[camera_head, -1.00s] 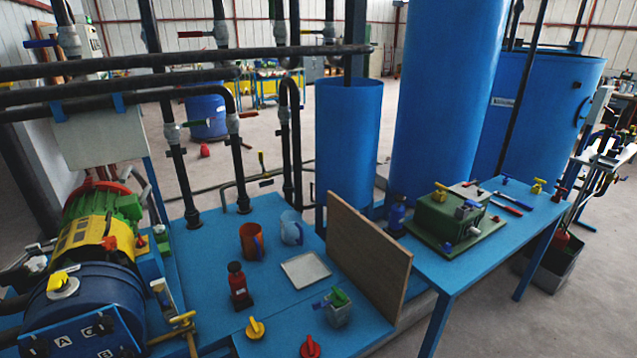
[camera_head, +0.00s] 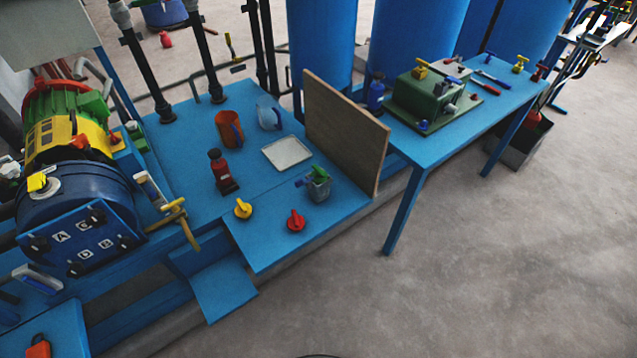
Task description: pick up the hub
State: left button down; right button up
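I cannot tell for sure which thing is the hub. On the blue table (camera_head: 275,245) lie a yellow knob-like part (camera_head: 243,208) and a red knob-like part (camera_head: 296,220), both near its front. A grey container with a green top (camera_head: 318,184) stands right of them. A red bottle (camera_head: 221,173) with a dark cap, an orange-brown mug (camera_head: 229,129) and a clear blue jug (camera_head: 268,114) stand farther back. A pale square tray (camera_head: 286,152) lies beside them, looking empty. Neither of my grippers is in view.
The blue autoclave drum (camera_head: 80,205), with lettered front plate, fills the left side. An upright wooden board (camera_head: 345,130) closes the table's right side. Beyond it, a second blue table (camera_head: 455,130) carries a green box-like device (camera_head: 428,97) and tools.

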aim_at(320, 192)
jog(key=z, duration=1)
jog(key=k, duration=1.3)
jog(key=z, duration=1)
jog(key=i, duration=2.85)
jog(key=u, duration=1.1)
jog(key=i, duration=0.95)
jog(key=u, duration=1.55)
jog(key=i, duration=0.55)
jog(key=u, duration=0.5)
